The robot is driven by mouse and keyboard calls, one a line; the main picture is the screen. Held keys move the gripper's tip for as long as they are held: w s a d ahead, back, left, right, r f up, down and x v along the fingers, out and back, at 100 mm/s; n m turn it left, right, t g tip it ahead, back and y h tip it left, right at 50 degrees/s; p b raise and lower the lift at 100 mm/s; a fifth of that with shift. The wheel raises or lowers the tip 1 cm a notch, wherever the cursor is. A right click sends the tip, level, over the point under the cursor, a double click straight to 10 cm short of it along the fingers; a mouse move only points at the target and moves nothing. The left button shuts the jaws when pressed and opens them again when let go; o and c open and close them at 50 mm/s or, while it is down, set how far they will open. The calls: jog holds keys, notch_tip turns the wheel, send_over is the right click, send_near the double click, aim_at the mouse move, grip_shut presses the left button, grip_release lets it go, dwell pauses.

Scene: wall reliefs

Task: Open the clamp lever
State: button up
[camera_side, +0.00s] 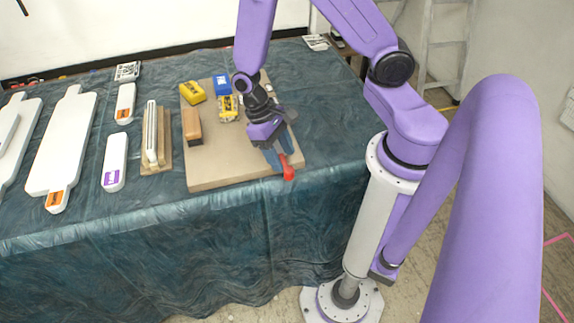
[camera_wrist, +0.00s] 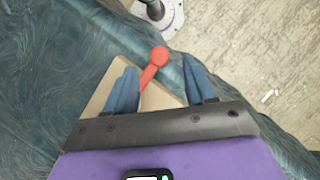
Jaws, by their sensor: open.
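The red clamp lever (camera_side: 288,172) with a round knob end sticks out over the front right edge of the beige board (camera_side: 225,170). In the wrist view the lever (camera_wrist: 150,72) slants up to its knob between my two blue fingers, closer to the left finger. My gripper (camera_side: 279,160) points down at the lever, its fingers apart; they also show in the wrist view (camera_wrist: 163,78). I cannot tell whether the left finger touches the lever. The clamp's body is hidden behind my gripper.
Yellow (camera_side: 193,92) and blue (camera_side: 221,84) blocks, a yellow labelled item (camera_side: 228,108) and a wooden block (camera_side: 191,126) sit on the board. White boards (camera_side: 62,145) and white tools lie to the left on the dark cloth-covered table (camera_side: 150,215). The table's front edge is close to the lever.

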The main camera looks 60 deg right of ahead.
aim_at(287, 169)
jog(key=shift+x, duration=2.2)
grip_shut()
